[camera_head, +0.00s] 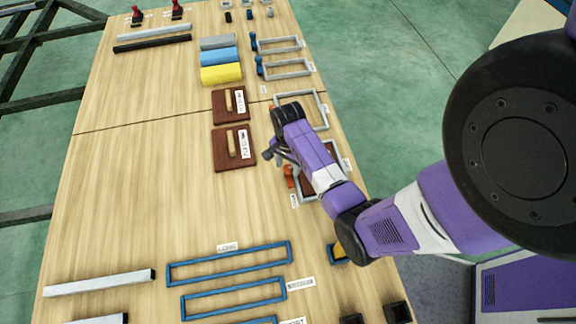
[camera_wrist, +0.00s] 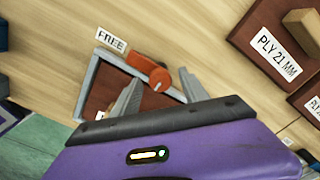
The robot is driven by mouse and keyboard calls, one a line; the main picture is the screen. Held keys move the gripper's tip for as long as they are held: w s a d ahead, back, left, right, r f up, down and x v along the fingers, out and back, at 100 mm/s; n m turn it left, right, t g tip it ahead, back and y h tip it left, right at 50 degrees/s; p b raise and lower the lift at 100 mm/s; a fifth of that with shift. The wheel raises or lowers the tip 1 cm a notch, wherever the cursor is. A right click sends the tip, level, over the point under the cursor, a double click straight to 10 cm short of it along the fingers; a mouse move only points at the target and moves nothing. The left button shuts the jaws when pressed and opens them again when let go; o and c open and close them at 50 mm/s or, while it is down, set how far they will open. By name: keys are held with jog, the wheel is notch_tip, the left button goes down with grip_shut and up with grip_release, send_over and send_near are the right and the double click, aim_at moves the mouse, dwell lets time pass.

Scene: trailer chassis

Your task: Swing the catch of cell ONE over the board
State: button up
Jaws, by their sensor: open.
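The orange catch (camera_wrist: 145,66) lies at the edge of a grey frame, its outer end pointing at the label FREE (camera_wrist: 111,40); it also shows in the head view (camera_head: 289,177). A dark brown board (camera_wrist: 103,86) lies inside this grey frame (camera_wrist: 88,75), largely hidden by my gripper. My gripper (camera_wrist: 160,80) is open, with one finger on each side of the catch's round end. Whether a finger touches the catch I cannot tell. In the head view my gripper (camera_head: 275,156) hangs over the frame's left side. No cell name is readable.
An empty grey frame (camera_head: 326,108) lies just beyond, and two brown boards with wooden handles, one labelled PLY 21 MM (camera_wrist: 278,55), lie to its left. Blue frames (camera_head: 228,262) lie nearer. The table's right edge is close; bare wood lies left.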

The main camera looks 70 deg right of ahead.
grip_shut()
jog(key=shift+r+p, duration=0.1)
jog(key=shift+p, duration=0.25)
jog(key=n+p, duration=0.2)
jog(key=n, duration=0.1)
jog(key=shift+r+p, duration=0.15)
jog(key=shift+p, duration=0.15)
jog(key=n+p, duration=0.3)
jog(key=n, duration=0.2)
jog(key=n+p, duration=0.2)
jog(key=n, duration=0.2)
jog(key=shift+n, duration=0.4)
jog(key=n, duration=0.2)
jog(key=n+p, duration=0.1)
jog(key=n, duration=0.1)
jog(key=shift+f+n, duration=0.2)
jog(key=shift+n, duration=0.2)
